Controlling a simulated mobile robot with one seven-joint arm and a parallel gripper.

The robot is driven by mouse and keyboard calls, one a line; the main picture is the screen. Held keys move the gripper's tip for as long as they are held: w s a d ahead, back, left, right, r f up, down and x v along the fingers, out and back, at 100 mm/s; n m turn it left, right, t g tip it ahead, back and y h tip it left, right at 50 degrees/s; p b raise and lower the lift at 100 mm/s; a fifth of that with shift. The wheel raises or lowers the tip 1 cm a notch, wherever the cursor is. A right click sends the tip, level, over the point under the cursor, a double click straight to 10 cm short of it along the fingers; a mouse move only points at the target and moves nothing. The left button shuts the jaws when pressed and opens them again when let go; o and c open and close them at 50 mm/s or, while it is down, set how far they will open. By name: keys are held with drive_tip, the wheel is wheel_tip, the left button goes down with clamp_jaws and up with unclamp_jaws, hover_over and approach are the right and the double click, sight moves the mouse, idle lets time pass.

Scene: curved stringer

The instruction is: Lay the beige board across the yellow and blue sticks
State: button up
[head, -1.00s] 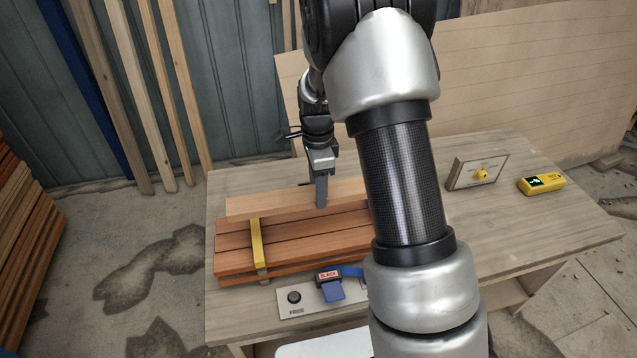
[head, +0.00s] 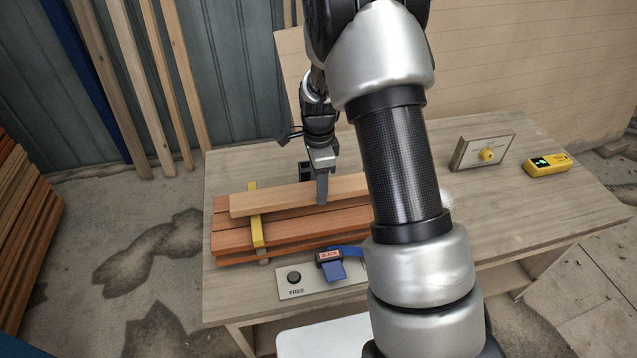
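The beige board (head: 285,197) is a long pale plank over the back part of a reddish board stack (head: 310,240). My gripper (head: 322,188) is shut on the board near its visible middle, with one finger down its front face. The yellow stick (head: 257,232) runs front to back across the stack's left part. The board crosses above it, and its ends show behind and in front. I cannot tell whether the board touches it. My arm hides the right ends of board and stack. I cannot make out the blue stick.
On the worktable (head: 235,300), a plate marked FREE (head: 300,286) with a black knob and blue strap (head: 335,270) lies before the stack. A framed panel with a yellow knob (head: 486,154) and a yellow device (head: 547,165) stand right.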

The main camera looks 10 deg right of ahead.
drive_tip(key=shift+f+b, duration=0.45)
drive_tip(key=shift+f, duration=0.15)
drive_tip(key=o, duration=1.6)
drive_tip(key=shift+c, duration=0.2)
